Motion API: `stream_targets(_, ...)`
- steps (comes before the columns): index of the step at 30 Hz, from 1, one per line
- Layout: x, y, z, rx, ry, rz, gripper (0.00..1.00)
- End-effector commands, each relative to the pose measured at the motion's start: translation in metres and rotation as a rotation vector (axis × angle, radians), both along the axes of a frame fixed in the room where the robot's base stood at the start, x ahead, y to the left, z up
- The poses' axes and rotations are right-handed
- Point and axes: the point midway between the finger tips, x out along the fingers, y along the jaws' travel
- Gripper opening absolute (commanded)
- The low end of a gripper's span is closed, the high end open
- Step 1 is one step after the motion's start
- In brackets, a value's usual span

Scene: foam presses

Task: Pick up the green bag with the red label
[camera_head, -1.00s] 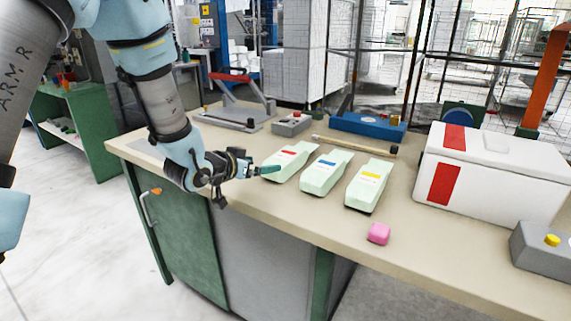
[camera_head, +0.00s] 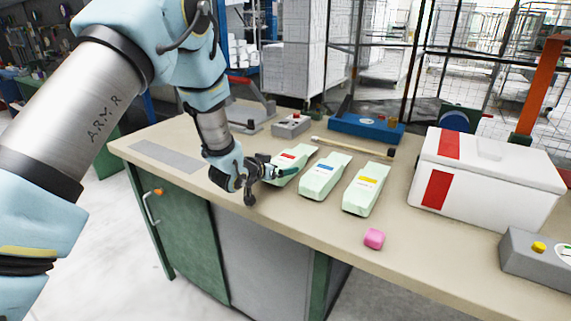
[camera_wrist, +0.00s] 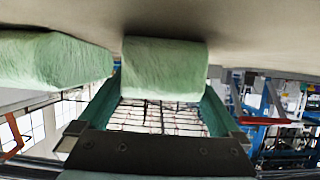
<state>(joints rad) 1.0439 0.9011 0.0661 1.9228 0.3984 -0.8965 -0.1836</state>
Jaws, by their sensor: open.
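The green bag with the red label (camera_head: 290,157) lies on the workbench, leftmost in a row of three pale green bags. My gripper (camera_head: 284,172) is at its near left side, low over the bench, and hides part of it. In the wrist view, which looks upside down, the green end of this bag (camera_wrist: 165,72) sits between or just beyond the tips of my open gripper (camera_wrist: 158,95). I cannot tell whether the fingers touch it. Its label is not visible there.
The bag with the blue label (camera_head: 325,174) lies close to the right and also shows in the wrist view (camera_wrist: 50,62). Beyond it is the bag with the yellow label (camera_head: 366,188).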

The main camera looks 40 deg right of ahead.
Motion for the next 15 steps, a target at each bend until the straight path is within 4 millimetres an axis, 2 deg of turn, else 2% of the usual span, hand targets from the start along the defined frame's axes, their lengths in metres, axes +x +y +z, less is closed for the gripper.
stream_targets(4,0.0001,0.0003,-0.0004,0.000,0.000,0.000,1.00)
stream_targets(15,0.0002,0.0006,-0.0002,0.000,0.001,0.000,0.58)
